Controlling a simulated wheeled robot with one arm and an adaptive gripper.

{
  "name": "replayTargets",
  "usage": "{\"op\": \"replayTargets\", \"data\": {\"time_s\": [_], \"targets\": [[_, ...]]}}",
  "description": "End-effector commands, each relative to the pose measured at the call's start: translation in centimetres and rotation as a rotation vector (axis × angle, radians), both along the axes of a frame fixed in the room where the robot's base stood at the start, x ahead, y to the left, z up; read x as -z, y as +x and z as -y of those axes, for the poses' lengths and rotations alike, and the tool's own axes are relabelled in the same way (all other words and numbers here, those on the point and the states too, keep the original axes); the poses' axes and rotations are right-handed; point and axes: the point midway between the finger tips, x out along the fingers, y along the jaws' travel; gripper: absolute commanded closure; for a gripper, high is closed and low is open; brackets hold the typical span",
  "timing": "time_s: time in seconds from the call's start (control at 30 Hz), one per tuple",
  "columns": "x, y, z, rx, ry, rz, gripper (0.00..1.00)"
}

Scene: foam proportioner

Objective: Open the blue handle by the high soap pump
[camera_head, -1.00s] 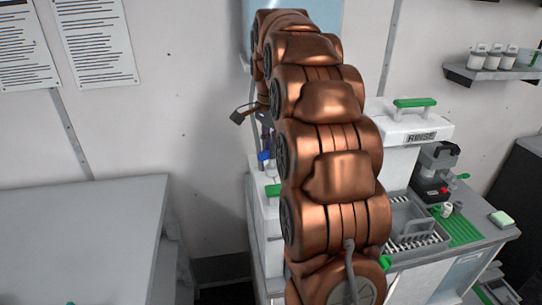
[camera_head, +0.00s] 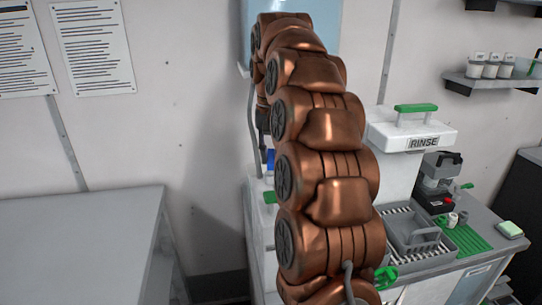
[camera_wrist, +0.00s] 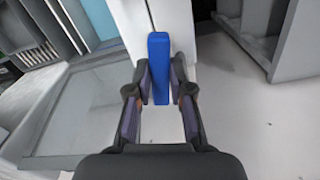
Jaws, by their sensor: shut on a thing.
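The blue handle (camera_wrist: 159,50) stands as an upright blue bar in the wrist view, between the two fingers of my gripper (camera_wrist: 160,72). The fingers close on it from the left and right. It shows in the head view as a small blue patch (camera_head: 270,160) at the left edge of my arm, mostly hidden. A pale blue panel or box (camera_head: 247,30) is on the wall behind the top of my arm. I cannot make out the soap pump.
A white RINSE unit (camera_head: 412,130) with a green handle stands right of my arm. A grey basket (camera_head: 410,240) and a green mat (camera_head: 468,238) are on the counter. A grey table (camera_head: 80,245) is at the left. A wall shelf (camera_head: 495,78) holds several small containers.

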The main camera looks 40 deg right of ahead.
Motion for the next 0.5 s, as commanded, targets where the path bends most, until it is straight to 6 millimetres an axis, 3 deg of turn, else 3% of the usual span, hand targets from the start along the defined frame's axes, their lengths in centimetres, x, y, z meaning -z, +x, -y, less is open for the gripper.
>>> {"op": "replayTargets", "data": {"time_s": [0.5], "targets": [[0.04, -0.11, 0.09, -0.213, 0.001, -0.002, 1.00]]}}
